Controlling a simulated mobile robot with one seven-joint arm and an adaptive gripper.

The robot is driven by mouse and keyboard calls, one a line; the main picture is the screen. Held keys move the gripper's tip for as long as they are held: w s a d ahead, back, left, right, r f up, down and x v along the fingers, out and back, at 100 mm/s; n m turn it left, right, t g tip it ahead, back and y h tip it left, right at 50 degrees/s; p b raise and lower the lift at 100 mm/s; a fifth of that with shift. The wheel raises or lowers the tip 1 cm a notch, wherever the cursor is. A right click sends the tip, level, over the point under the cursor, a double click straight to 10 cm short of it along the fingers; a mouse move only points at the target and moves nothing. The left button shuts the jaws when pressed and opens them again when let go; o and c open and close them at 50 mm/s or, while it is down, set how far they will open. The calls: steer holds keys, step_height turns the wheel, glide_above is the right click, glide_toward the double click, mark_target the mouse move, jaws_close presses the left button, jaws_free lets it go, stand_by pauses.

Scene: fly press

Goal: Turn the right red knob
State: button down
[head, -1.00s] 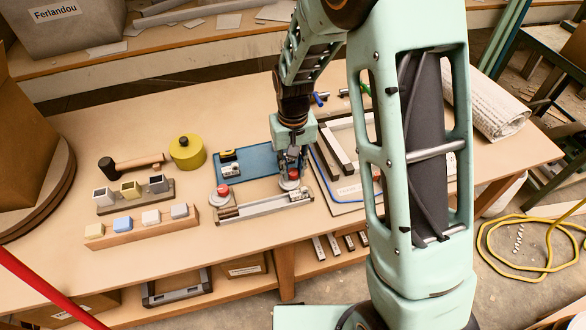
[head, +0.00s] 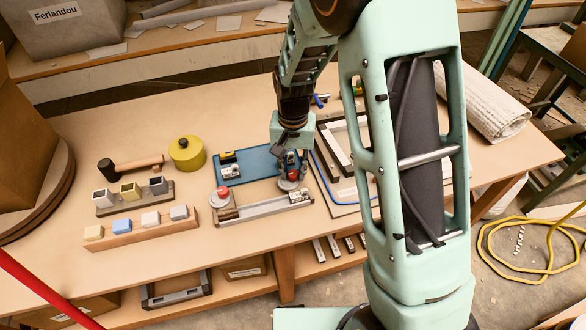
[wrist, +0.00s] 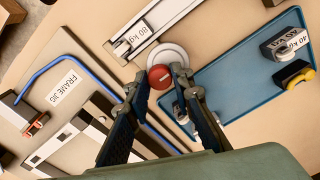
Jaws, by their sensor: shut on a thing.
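The right red knob (wrist: 161,77) sits on a pale round base (wrist: 172,57) at the right end of the press rail. In the wrist view my gripper (wrist: 163,80) has its two fingers on either side of the knob and is shut on it. In the head view my gripper (head: 291,172) comes down over the right base, and the fingers hide most of the knob. The left red knob (head: 221,191) stands free on its own round base at the rail's left end.
A blue tray (wrist: 235,90) with weights lies beside the knob. The frame jig (wrist: 75,85) with a blue rod is on the other side. A yellow round container (head: 187,154), a mallet (head: 135,164) and block racks (head: 140,227) stand further left.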

mark_target(293, 173)
steer(key=c, duration=1.7)
jaws_free()
steer(key=shift+r, duration=0.15)
step_height(293, 173, up, 12)
steer(key=shift+f, duration=0.1)
